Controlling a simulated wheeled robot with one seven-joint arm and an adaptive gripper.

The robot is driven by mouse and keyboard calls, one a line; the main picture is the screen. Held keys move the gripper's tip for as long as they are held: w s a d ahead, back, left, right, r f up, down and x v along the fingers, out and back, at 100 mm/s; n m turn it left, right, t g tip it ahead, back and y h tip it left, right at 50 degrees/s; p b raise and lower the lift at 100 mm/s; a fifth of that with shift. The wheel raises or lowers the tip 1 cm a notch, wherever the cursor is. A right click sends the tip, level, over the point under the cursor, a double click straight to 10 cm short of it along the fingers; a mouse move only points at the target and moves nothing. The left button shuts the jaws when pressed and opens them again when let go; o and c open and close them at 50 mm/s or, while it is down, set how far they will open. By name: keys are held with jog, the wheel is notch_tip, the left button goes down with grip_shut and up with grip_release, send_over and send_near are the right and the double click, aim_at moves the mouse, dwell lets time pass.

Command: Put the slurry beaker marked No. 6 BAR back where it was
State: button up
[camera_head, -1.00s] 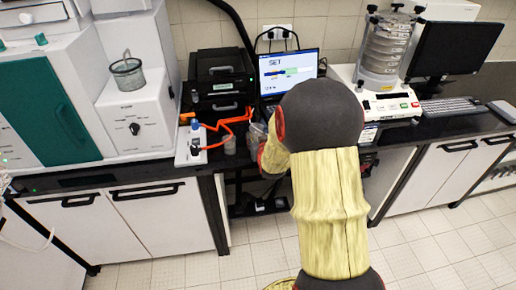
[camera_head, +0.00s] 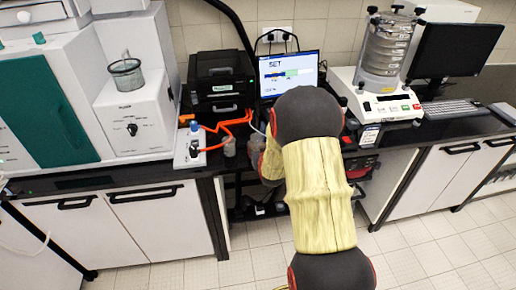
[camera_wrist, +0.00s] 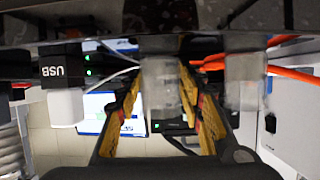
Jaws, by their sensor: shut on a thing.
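A clear, cloudy beaker (camera_wrist: 160,88) stands between the two yellow-padded fingers of my gripper (camera_wrist: 160,105) in the wrist view, which shows the scene upside down. My gripper is shut on it; its mark cannot be read. In the head view this beaker (camera_head: 256,141) is partly hidden by my arm, near the bench's front edge. Whether its base touches the bench cannot be told. A second similar beaker (camera_wrist: 246,88) stands apart beside it, on the orange-cable side; in the head view it is the small beaker (camera_head: 229,147) to the left.
A black box (camera_head: 219,84) and a screen reading SET (camera_head: 289,73) stand behind. The sieve shaker (camera_head: 384,50) is at right.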

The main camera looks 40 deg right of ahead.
jog(key=shift+f, duration=0.15)
jog(key=o, duration=1.3)
